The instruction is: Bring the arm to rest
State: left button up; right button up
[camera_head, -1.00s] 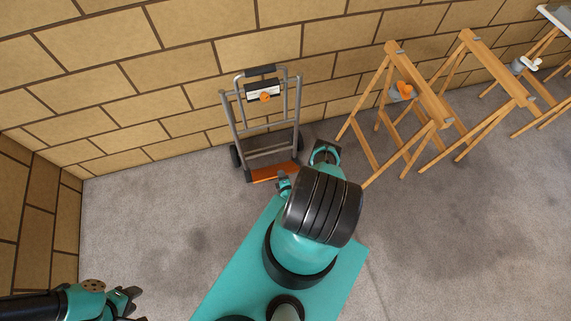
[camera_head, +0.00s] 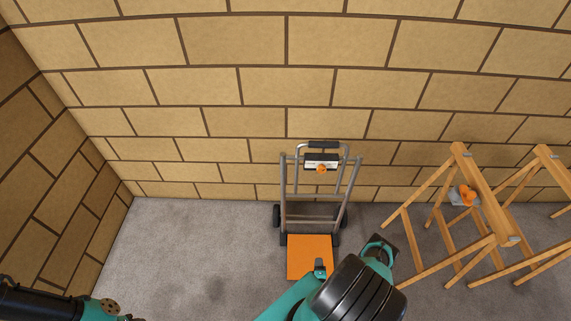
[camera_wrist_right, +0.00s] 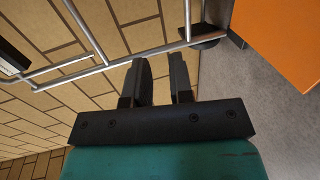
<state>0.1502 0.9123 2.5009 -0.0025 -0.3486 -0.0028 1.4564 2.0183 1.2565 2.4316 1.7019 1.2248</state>
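My right arm comes up from the bottom of the head view, and its black rounded joint hides part of the scene. My right gripper (camera_head: 382,246) shows only in part there, to the right of the hand truck's foot. In the right wrist view my right gripper (camera_wrist_right: 160,75) has its two dark fingers apart, with nothing between them. Grey tubes of the hand truck (camera_wrist_right: 105,68) run past beyond the fingers. I cannot tell how close they are. My left gripper (camera_head: 125,317) is at the bottom left of the head view, mostly cut off by the frame edge.
The grey hand truck (camera_head: 320,200) stands before the block wall (camera_head: 270,90). Its orange foot plate (camera_head: 308,256) lies low in front and also shows in the wrist view (camera_wrist_right: 285,38). Wooden sawhorses (camera_head: 480,205) stand to the right. Grey floor (camera_head: 190,240) is clear at left.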

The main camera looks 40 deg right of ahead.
jog(key=w+a+r+n+t+y, duration=0.3)
jog(key=w+a+r+n+y, duration=0.4)
jog(key=w+a+n+y, duration=0.35)
jog(key=s+a+r+n+g+y, duration=0.3)
jog(key=a+r+n+g+y, duration=0.6)
jog(key=a+r+n+y, duration=0.55)
jog(key=s+d+r+n+g+h, duration=0.25)
jog(key=r+n+g+h, duration=0.2)
jog(key=n, duration=0.65)
jog(key=s+d+r+n+g+h, duration=0.25)
jog(key=r+n+g, duration=0.2)
jog(key=n, duration=0.55)
jog(key=w+a+r+n+t+h, duration=0.1)
jog(key=w+r+n+t+h, duration=0.2)
jog(key=w+r+n, duration=0.5)
notch_tip(320, 180, up, 2)
jog(key=n+t, duration=0.1)
jog(key=n, duration=0.5)
jog(key=shift+w+a+r+n+h, duration=0.2)
jog(key=shift+w+n+h, duration=0.1)
jog(key=shift+w+h, duration=0.1)
